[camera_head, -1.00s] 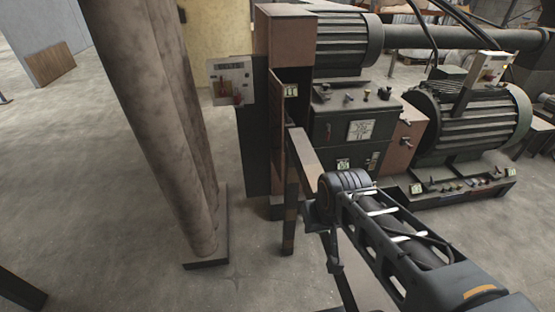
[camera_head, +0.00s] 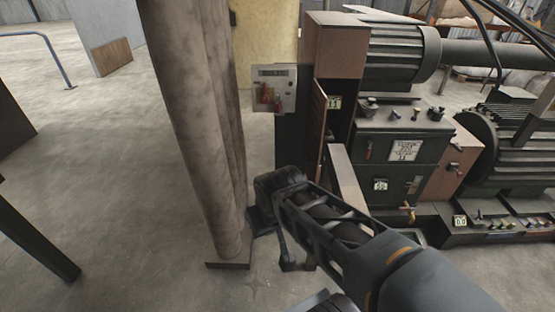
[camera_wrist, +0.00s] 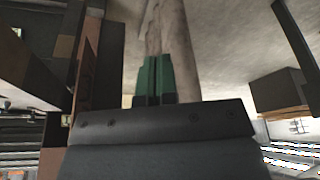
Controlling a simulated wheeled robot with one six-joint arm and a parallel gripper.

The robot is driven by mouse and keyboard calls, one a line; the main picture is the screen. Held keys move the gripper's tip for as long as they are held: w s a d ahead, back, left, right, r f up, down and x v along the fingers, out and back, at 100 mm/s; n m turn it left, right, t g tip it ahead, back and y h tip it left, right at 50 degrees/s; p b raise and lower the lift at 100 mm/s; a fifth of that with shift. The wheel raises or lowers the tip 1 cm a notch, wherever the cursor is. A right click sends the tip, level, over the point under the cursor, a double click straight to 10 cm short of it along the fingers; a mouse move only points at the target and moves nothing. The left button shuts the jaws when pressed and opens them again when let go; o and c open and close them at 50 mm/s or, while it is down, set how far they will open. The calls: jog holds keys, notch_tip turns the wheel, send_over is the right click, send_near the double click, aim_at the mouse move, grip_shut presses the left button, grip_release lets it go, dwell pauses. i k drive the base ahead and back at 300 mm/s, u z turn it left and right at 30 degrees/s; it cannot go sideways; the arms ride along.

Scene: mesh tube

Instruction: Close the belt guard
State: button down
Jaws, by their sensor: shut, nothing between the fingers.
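The belt guard (camera_head: 319,125) looks like the narrow reddish-brown hinged panel on the front of the tall brown housing. It stands ajar, with a dark gap and a small numbered label to its right. My gripper (camera_head: 262,220) is in front of and below the panel, close to the pillar in the picture; its fingers are mostly hidden by my wrist in the head view. In the wrist view my gripper (camera_wrist: 156,78) shows two green fingers shut together, with nothing between them. A reddish-brown upright panel (camera_wrist: 97,65), probably the guard, is left of the fingers; contact cannot be told.
A thick stained pillar (camera_head: 195,130) stands left of my gripper and appears behind the fingertips in the wrist view (camera_wrist: 168,28). A brown-topped bar (camera_head: 347,180) juts forward beside my arm. Machinery with a control box (camera_head: 405,150) fills the right. Open floor lies left.

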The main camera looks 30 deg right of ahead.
aim_at(319, 99)
jog(key=u, duration=0.1)
jog(key=i, duration=0.95)
jog(key=z, duration=0.3)
